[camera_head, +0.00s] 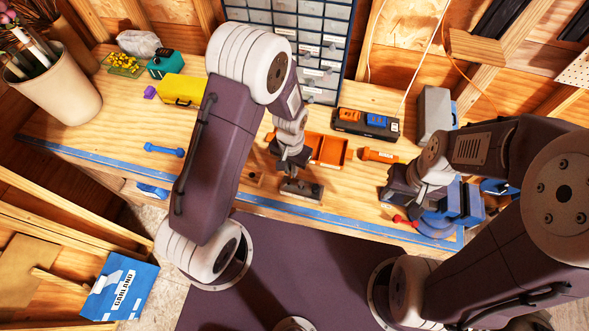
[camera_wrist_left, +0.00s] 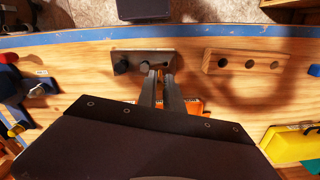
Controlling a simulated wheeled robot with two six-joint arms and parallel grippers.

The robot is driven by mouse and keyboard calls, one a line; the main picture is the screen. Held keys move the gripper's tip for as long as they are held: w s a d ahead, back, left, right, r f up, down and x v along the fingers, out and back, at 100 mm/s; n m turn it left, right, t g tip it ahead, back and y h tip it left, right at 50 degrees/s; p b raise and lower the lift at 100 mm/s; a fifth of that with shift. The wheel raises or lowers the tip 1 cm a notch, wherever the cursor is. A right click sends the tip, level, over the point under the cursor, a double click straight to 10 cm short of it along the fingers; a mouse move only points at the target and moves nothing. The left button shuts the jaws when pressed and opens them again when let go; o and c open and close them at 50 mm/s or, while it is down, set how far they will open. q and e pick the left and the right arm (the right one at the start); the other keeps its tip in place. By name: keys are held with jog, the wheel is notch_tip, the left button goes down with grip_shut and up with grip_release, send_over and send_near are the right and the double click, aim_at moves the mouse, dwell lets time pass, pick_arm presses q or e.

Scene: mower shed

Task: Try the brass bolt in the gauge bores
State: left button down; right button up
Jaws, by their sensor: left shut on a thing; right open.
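The gauge is a grey metal block with dark bores (camera_head: 302,190) at the bench's front edge, and it also shows in the left wrist view (camera_wrist_left: 183,57). My left gripper (camera_head: 294,172) is directly over it, fingers pointing down. In the left wrist view its fingers (camera_wrist_left: 161,75) are close together at the gauge's near edge, beside the bores. It is shut on a thin piece, taken as the brass bolt, mostly hidden between the fingers; whether its tip is in a bore cannot be told. My right gripper (camera_head: 398,196) is open at the right, near the blue vise.
A wooden block with three holes (camera_wrist_left: 245,62) lies beside the gauge. An orange tray (camera_head: 331,151) stands behind it. The blue vise (camera_head: 437,229) with a red handle is at the front right. A yellow case (camera_head: 183,90) and blue dumbbell-shaped piece (camera_head: 164,150) lie left.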

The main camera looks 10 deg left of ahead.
pick_arm(q)
jog(key=shift+a+f, duration=0.25)
jog(key=f+b, duration=0.1)
jog(key=a+f+b, duration=0.1)
jog(key=f+b, duration=0.2)
jog(key=f, duration=0.1)
jog(key=shift+w+a+f+b, duration=0.15)
jog(key=shift+w+b, duration=0.15)
jog(key=shift+f, duration=0.25)
jog(key=shift+w, duration=0.1)
jog(key=shift+d, duration=0.25)
pick_arm(e)
jog(key=f, duration=0.1)
jog(key=a+f, duration=0.1)
jog(key=f, duration=0.3)
jog(key=shift+w+a, duration=0.1)
jog(key=shift+a, duration=0.2)
pick_arm(q)
jog(key=shift+a, duration=0.25)
pick_arm(e)
jog(key=shift+a+r, duration=0.1)
jog(key=shift+a, duration=0.05)
